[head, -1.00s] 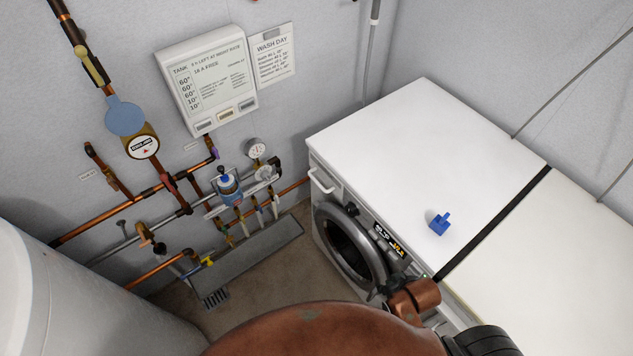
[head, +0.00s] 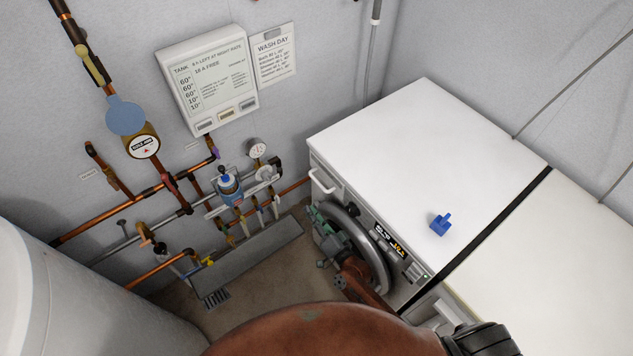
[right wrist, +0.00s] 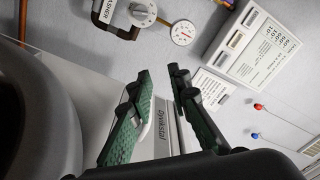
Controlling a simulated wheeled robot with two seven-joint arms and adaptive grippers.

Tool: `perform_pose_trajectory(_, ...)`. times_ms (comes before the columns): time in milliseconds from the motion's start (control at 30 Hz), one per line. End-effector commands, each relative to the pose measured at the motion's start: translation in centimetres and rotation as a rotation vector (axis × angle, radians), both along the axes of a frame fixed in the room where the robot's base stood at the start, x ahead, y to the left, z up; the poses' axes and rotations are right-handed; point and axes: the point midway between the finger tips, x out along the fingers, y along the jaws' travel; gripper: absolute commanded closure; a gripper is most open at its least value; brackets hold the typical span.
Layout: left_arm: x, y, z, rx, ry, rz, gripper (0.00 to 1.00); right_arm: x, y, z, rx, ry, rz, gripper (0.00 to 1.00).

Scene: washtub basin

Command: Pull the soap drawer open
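The soap drawer (head: 326,180) is at the upper left of the washing machine's front, with a white handle bar. It looks closed. My right gripper (head: 317,222), with green fingers, is just below the drawer, in front of the round door. In the right wrist view my right gripper (right wrist: 160,78) is open, with its two fingers apart. A pale front panel (right wrist: 163,128) with lettering shows behind and between them. The left finger overlaps a white part that may be the handle. I cannot tell whether they touch. My left gripper is not in view.
The washing machine's round door (head: 372,245) is beside my right gripper. A blue object (head: 440,224) lies on the white top (head: 400,140). Pipes and valves (head: 228,185) line the wall at left. A white tank (head: 60,290) stands at lower left.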

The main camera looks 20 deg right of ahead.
Motion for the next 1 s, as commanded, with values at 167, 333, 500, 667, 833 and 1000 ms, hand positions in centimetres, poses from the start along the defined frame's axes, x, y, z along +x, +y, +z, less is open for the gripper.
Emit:
perform_pose_trajectory(167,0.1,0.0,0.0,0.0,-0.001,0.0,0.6,2.7,-3.3,0.3,0.152,-0.092,-0.165,0.83)
perform_pose_trajectory(333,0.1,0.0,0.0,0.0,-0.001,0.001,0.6,3.3,-5.0,0.3,0.202,-0.125,-0.236,0.83)
perform_pose_trajectory(500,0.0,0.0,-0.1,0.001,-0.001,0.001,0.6,4.5,-5.3,0.7,0.212,-0.133,-0.25,0.83)
perform_pose_trajectory(667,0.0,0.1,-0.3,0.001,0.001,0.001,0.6,7.0,-5.1,1.2,0.211,-0.134,-0.248,0.83)
perform_pose_trajectory(833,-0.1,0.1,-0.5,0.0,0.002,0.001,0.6,9.4,-5.1,1.7,0.209,-0.133,-0.248,0.83)
perform_pose_trajectory(1000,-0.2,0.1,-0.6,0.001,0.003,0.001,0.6,10.7,-5.1,1.9,0.21,-0.132,-0.249,0.83)
